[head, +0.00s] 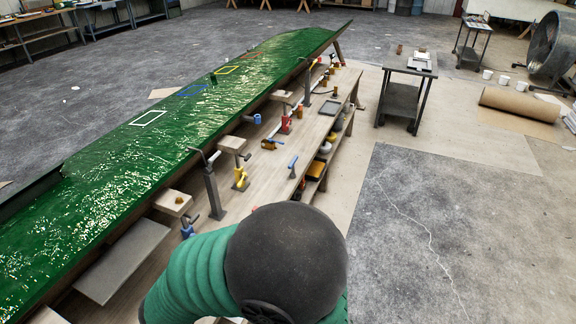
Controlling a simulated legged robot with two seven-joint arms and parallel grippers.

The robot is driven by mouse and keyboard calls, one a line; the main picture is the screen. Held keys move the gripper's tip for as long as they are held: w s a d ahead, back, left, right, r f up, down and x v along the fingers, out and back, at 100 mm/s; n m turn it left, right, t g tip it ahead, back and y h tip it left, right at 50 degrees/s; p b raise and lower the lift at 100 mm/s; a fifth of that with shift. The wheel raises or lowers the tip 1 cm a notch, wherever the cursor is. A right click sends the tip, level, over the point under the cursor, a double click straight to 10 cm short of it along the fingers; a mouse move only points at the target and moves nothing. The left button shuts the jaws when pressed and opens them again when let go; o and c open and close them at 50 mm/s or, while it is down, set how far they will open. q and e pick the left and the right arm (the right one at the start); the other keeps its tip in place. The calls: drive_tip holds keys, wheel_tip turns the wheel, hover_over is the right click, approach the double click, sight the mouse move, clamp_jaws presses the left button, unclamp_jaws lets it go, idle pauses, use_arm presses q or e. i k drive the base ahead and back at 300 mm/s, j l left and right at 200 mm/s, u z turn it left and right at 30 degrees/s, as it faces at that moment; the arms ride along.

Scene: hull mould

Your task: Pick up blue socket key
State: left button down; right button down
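A small blue T-shaped tool (292,166), which looks like the blue socket key, is on the wooden bench (262,182) near its right edge. Its T-shaped end points up and to the right. Nothing is touching it from above. Neither of my grippers shows in the head view. A green and black part of my own body fills the bottom middle and hides the near part of the bench.
The long green hull mould (150,130) runs along the bench's left side. Grey posts (212,190) and a yellow-based clamp (240,178) stand left of the tool. A dark cart (403,98) stands at the back right.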

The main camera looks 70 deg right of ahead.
sight(290, 166)
drive_tip(key=z, duration=2.25)
